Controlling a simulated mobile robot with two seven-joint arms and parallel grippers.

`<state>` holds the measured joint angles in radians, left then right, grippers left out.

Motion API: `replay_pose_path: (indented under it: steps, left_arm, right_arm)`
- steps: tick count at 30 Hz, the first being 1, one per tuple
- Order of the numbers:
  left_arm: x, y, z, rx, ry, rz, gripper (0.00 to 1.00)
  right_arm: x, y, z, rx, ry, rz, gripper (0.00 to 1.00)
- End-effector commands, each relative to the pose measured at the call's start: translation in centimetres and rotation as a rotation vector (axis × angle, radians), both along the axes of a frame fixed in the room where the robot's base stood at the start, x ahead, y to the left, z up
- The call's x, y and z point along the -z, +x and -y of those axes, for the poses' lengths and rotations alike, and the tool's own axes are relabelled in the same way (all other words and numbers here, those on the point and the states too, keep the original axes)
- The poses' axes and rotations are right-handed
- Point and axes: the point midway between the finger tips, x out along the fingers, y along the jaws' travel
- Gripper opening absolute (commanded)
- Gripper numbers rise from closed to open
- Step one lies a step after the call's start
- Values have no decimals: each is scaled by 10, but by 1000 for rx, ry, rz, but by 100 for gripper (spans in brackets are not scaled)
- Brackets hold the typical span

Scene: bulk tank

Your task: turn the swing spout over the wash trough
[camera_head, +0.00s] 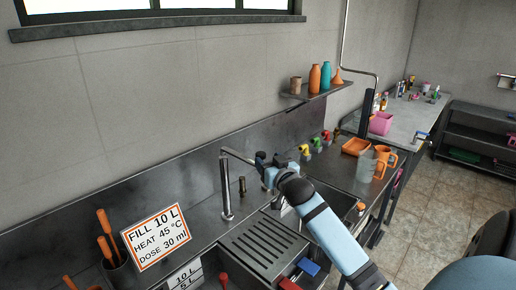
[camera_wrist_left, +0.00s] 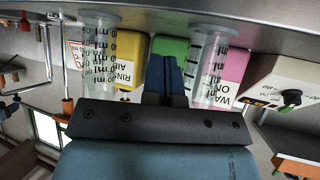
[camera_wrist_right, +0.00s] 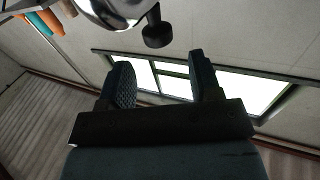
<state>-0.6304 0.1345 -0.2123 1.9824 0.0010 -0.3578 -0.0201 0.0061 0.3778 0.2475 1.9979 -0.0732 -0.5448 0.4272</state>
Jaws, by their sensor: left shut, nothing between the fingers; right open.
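The swing spout (camera_head: 238,156) is a thin metal arm on top of an upright post (camera_head: 226,188) behind the sink. It points right, and its far end meets my right gripper (camera_head: 264,164) in the head view. My right gripper is open. In the right wrist view its fingers (camera_wrist_right: 163,82) are apart with nothing between them; a shiny curved metal piece with a dark knob (camera_wrist_right: 157,30) lies past the fingertips. The wash trough (camera_head: 343,200) is partly hidden by my right arm. My left gripper (camera_wrist_left: 166,78) is shut and empty, seen only in the left wrist view.
A slatted drainer (camera_head: 264,246) lies in front of the post. A sign (camera_head: 156,237) and a pot of orange-handled tools (camera_head: 119,268) stand left. An orange jug (camera_head: 384,162) stands right. Two clear measuring vessels (camera_wrist_left: 97,50) (camera_wrist_left: 211,62) flank my left gripper.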

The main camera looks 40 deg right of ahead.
Motion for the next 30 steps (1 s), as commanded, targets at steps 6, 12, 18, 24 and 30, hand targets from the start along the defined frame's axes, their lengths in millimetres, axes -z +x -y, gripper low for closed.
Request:
replay_pose_path:
  steps: [6, 12, 18, 24, 30]
  left_arm:
    - [-13, -1, -1, -6, -1, 0, 0]
    - [-16, 1, 1, -25, -19, -6, 0]
    - [-13, 7, 3, -37, -28, -8, 0]
    - [-12, 7, 1, -37, -25, -7, 0]
    - [-13, 5, 0, -35, -23, -8, 0]
  right_arm:
    - [-3, 43, 14, 1, 0, 0, 58]
    - [-1, 66, 21, 0, 0, -1, 58]
    - [0, 73, 23, 0, 0, -1, 58]
    - [1, 73, 23, -1, 0, -1, 58]
    - [1, 72, 23, -1, 0, -1, 12]
